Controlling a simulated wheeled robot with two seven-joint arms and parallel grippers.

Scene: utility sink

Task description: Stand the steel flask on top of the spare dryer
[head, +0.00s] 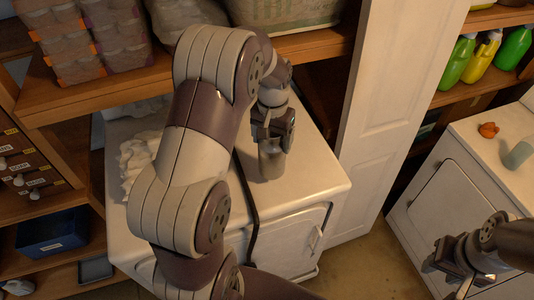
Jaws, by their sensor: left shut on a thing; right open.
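The steel flask (271,163) is a grey metal cylinder, upright over the white top of a front-door machine that looks like the spare dryer (315,180). My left gripper (272,138) is shut on its upper part, coming down from above. The flask's base is at or just above the machine's top; I cannot tell whether it touches. My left arm hides part of the machine's top and front. My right gripper (460,284) is open and empty at the lower right, in front of another white machine (445,215).
A crumpled white cloth (138,160) lies left of my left arm. A wooden shelf (320,42) with packages overhangs the back. A white door panel (385,100) stands right of the flask. An orange item (488,130) and a pale green item (517,155) are on the right machine.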

